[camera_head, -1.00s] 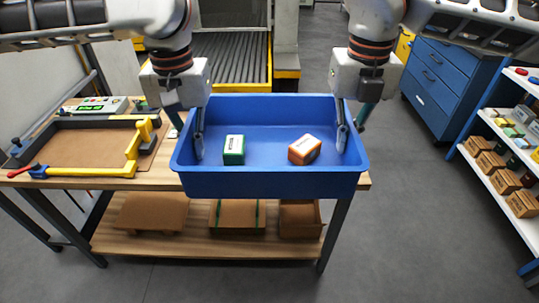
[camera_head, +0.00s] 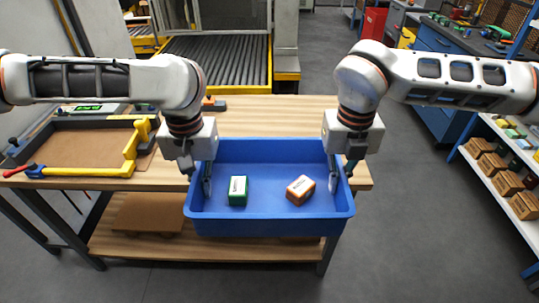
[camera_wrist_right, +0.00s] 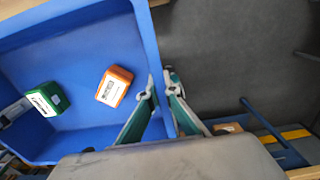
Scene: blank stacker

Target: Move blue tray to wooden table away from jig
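The blue tray (camera_head: 270,226) is low in the head view, in front of and overlapping the wooden table's front edge. I cannot tell if it touches the table. A green box (camera_head: 238,190) and an orange box (camera_head: 301,190) lie in it. My left gripper (camera_head: 199,185) is at the tray's left wall, one finger inside, and seems shut on it; its outer finger is partly hidden. My right gripper (camera_head: 342,182) is shut on the right wall. The right wrist view shows its fingers (camera_wrist_right: 161,82) either side of the tray wall (camera_wrist_right: 151,40). The jig (camera_head: 80,172) is at the left.
The wooden table (camera_head: 265,115) has bare top behind the tray, with a small orange and dark item (camera_head: 212,104) there. Shelves with boxes (camera_head: 500,165) stand at right. A roller conveyor (camera_head: 218,60) is behind. Grey floor is open right of the table.

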